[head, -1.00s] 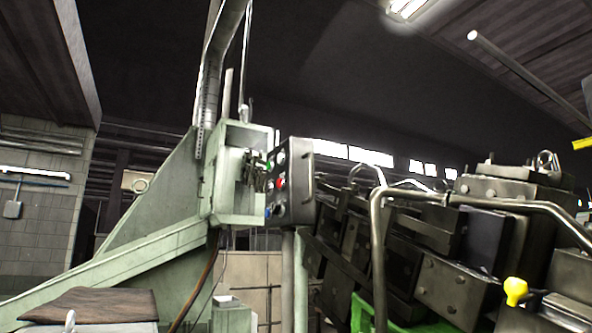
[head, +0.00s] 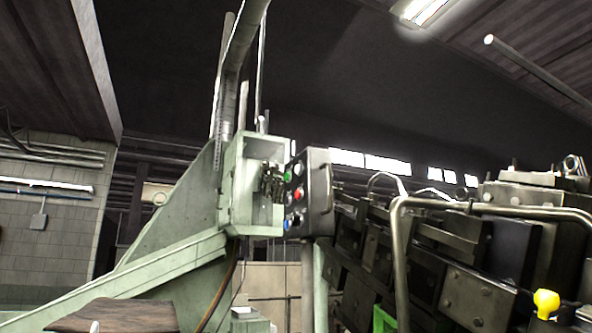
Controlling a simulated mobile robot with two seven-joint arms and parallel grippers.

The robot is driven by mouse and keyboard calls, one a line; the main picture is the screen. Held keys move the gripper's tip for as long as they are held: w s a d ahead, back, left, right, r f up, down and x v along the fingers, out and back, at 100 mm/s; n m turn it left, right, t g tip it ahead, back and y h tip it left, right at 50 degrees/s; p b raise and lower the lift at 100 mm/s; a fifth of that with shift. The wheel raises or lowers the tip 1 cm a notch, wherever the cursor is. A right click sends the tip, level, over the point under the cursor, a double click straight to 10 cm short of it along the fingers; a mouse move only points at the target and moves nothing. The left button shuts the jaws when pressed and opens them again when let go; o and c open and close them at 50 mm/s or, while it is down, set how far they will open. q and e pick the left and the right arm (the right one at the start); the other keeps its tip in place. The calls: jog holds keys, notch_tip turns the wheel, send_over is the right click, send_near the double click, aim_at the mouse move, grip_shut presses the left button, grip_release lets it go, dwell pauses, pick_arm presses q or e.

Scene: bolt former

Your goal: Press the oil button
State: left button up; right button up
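A dark control box (head: 319,192) stands on a post beside the pale green machine column, near the middle of the head view. Its face is turned to the left and seen at a steep angle. It carries a green button (head: 288,175), a red button (head: 297,195), a blue button (head: 289,223) and some pale ones. No label is legible, so I cannot tell which is the oil button. Neither of my grippers is in view.
The pale green machine frame (head: 173,240) slopes down to the left. Dark machine blocks fill the right, with a bent metal rail (head: 398,250) in front and a yellow knob (head: 546,303). A brown sheet (head: 118,315) lies at the lower left.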

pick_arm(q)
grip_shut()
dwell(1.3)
